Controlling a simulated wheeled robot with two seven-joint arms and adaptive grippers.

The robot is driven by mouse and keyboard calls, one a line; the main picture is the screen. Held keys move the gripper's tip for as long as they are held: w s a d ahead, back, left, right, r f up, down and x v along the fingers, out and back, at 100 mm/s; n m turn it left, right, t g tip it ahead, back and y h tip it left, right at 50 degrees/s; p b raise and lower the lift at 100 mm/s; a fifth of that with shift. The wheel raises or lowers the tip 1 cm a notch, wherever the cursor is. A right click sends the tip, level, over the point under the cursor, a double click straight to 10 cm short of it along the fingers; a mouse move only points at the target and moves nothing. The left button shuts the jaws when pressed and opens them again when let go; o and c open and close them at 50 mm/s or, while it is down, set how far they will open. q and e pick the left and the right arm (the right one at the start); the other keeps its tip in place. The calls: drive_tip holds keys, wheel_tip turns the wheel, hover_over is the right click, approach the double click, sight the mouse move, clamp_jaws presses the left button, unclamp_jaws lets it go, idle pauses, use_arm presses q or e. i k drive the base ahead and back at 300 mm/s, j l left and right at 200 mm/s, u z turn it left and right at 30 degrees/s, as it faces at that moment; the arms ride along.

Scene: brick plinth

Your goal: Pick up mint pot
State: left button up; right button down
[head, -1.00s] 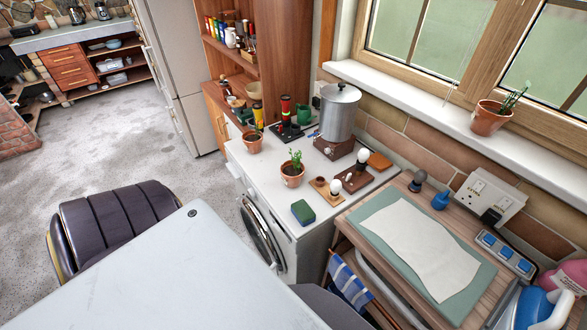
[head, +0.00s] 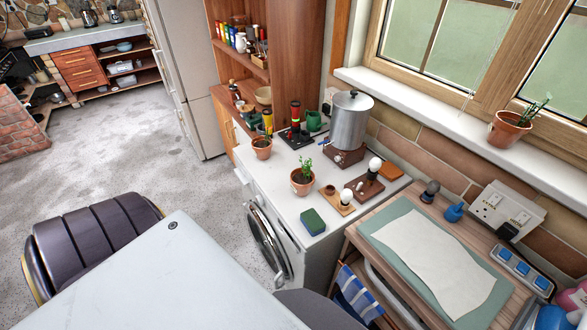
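A terracotta pot with a leafy green plant (head: 302,181), which looks like the mint pot, stands upright on the white top of the washing machine (head: 285,205), near its front edge. A second terracotta pot (head: 262,148) stands behind it to the left; it shows mostly dark soil. A third terracotta pot (head: 506,130) with a spiky plant stands on the windowsill. Neither of my grippers is in view.
Close to the leafy pot are a green-and-blue sponge (head: 312,222), bulbs on wooden bases (head: 346,199) and a metal urn (head: 350,122). A pale table (head: 170,290) and a dark chair (head: 90,245) occupy the foreground. Grey floor (head: 130,150) lies open at left.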

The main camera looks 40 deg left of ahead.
sight(302, 179)
drive_tip(key=j+u, duration=0.3)
drive_tip(key=u, duration=0.15)
drive_tip(key=i+j+u, duration=0.15)
drive_tip(key=u, duration=0.35)
drive_tip(key=j, duration=0.1)
